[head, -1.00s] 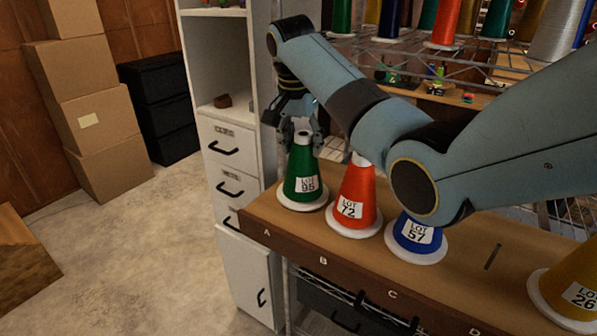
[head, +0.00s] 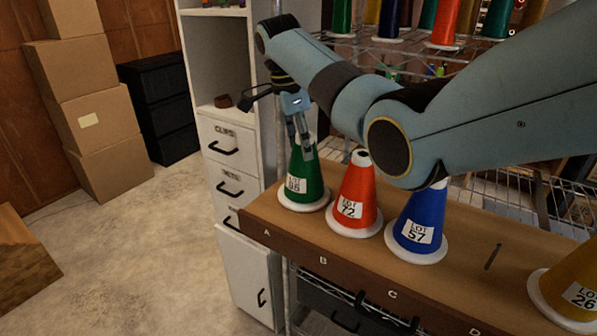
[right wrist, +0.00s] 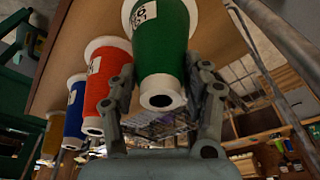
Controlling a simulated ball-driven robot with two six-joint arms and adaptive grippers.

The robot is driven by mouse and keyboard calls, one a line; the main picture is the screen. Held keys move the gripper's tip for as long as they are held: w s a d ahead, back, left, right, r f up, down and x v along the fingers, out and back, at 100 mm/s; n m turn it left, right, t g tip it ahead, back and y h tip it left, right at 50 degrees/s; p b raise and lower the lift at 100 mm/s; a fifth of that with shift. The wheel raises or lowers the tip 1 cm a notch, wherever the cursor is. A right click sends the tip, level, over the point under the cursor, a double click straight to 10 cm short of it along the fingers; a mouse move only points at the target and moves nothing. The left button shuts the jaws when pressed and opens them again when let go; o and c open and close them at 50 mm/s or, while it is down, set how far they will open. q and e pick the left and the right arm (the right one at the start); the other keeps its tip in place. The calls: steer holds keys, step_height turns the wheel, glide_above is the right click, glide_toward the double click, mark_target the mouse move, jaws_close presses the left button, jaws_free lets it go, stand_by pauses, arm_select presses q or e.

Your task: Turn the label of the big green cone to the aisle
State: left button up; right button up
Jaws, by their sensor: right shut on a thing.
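The big green cone (head: 309,180) stands upright on its white base at the left end of the wooden shelf, above the letter A. Its white label (head: 295,185) shows on the left part of its front, partly foreshortened. My right gripper (head: 301,138) comes from above and is shut on the cone's upper part. In the right wrist view the green cone (right wrist: 160,40) sits between the two fingers, its hollow tip towards the camera, its label (right wrist: 143,14) at the upper left. My left gripper is not in view.
A red cone (head: 356,195), lot 72, stands close to the right of the green one. A blue cone (head: 427,215), lot 57, and a yellow cone (head: 570,290), lot 26, stand farther right. A white drawer cabinet (head: 228,170) is at the left.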

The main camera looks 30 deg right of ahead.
steer(key=shift+f, duration=0.1)
steer(key=o, duration=1.1)
steer(key=shift+o, duration=0.2)
